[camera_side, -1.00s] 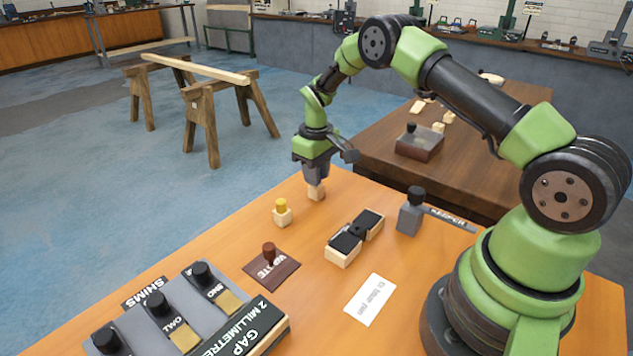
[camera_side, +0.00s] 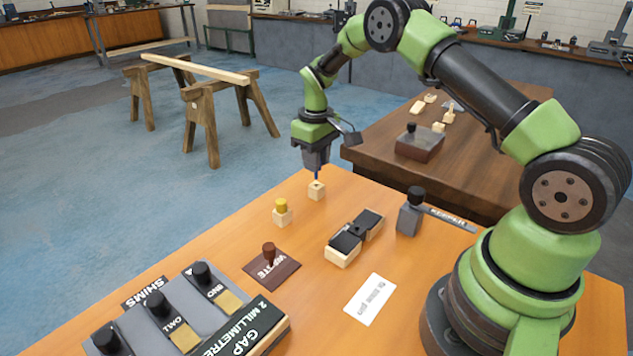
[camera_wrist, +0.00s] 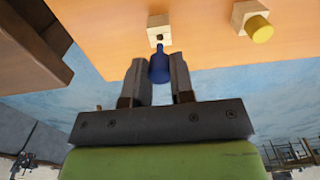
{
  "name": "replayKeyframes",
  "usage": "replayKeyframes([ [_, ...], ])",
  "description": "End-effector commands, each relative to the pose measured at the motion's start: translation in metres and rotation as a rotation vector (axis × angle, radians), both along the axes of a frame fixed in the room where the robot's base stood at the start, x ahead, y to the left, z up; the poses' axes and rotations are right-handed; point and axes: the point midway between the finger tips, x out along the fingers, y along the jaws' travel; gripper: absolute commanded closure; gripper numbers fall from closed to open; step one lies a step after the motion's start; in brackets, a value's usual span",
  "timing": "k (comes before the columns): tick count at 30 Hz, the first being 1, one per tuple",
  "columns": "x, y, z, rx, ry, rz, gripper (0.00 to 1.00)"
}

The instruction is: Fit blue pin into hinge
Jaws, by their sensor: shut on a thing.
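My gripper (camera_side: 316,168) is above a small wooden block (camera_side: 316,191) near the table's far edge. It is shut on the blue pin (camera_side: 317,177), which points down over the block. In the wrist view the blue pin (camera_wrist: 159,62) sits between the fingers of my gripper (camera_wrist: 160,80), and the wooden block (camera_wrist: 157,22) with a dark hole in its face lies just beyond the tip. The hinge (camera_side: 354,237) is two wooden blocks with black leaves and a black knuckle, lying on the table to the right and nearer the camera.
A wooden block with a yellow pin (camera_side: 281,212) stands left of the hinge. A brown plate with a knob (camera_side: 270,267), a grey holder with a black knob (camera_side: 410,213) and a white card (camera_side: 370,299) lie around it. The grey shim rack (camera_side: 180,315) fills the front left.

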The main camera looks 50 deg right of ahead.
Motion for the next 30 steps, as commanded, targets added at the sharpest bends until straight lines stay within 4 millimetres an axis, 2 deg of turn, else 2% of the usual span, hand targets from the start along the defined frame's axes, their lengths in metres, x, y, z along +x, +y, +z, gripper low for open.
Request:
replayKeyframes([
  [13, -0.001, 0.000, 0.006, 0.000, 0.000, 0.000, 1.00],
  [17, -0.006, 0.004, 0.011, 0.000, 0.000, 0.002, 1.00],
  [23, -0.037, 0.019, 0.027, -0.001, 0.002, 0.005, 1.00],
  [30, -0.093, 0.043, 0.046, -0.001, -0.001, 0.005, 1.00],
])
